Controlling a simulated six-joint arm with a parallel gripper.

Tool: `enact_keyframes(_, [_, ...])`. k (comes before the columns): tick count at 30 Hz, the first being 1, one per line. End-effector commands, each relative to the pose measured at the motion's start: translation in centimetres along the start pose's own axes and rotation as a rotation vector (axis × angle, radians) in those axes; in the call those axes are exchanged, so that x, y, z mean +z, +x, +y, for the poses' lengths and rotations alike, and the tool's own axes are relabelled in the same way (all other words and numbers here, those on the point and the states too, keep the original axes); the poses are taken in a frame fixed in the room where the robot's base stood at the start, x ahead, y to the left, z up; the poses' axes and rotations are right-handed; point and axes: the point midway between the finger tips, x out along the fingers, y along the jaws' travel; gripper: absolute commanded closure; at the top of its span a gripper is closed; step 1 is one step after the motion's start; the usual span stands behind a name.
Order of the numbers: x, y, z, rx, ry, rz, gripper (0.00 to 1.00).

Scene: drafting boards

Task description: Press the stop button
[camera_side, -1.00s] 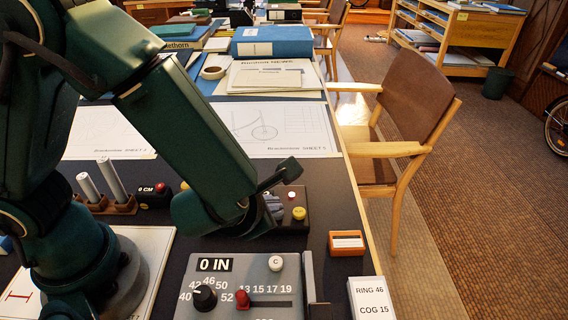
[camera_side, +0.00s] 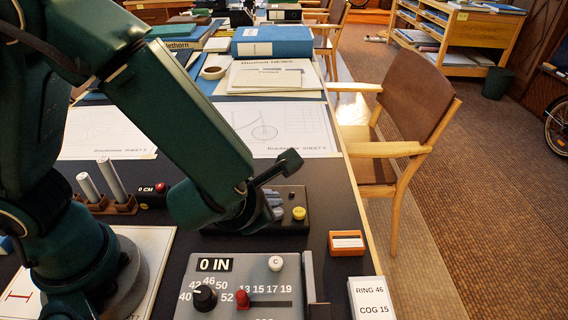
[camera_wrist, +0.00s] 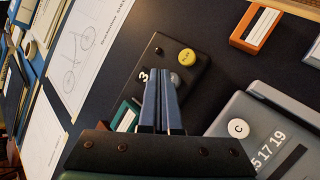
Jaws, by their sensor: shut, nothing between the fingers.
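A dark control box (camera_side: 293,222) lies on the desk beyond the grey panel; it also shows in the wrist view (camera_wrist: 150,60). It carries a yellow button (camera_wrist: 187,55) with small lettering I cannot read, a small dark knob or lamp (camera_wrist: 158,50), and a grey domed button (camera_wrist: 175,78). I cannot tell which is the stop button. My gripper (camera_wrist: 162,78) is shut and empty, its fingertips over the box close beside the grey dome, with a white "3" at their left. Whether they touch is unclear. In the side view my gripper (camera_side: 275,205) partly hides the box.
The grey panel (camera_side: 215,300) with a black dial and red slider stands in front. An orange card holder (camera_side: 347,243) is to the right. A small box with a red button (camera_side: 154,195) and a wooden rack (camera_side: 112,205) stand left. Drawing sheets (camera_side: 290,125) lie behind.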

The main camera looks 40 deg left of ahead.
Motion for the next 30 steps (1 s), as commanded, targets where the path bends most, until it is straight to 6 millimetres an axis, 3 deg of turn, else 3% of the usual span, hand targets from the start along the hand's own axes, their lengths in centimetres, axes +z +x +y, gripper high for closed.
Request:
enact_keyframes(11, [0.2, -0.2, 0.2, 0.001, -0.001, -0.002, 1.00])
enact_keyframes(30, [2.6, -3.5, 2.6, 0.000, 0.001, -0.001, 1.00])
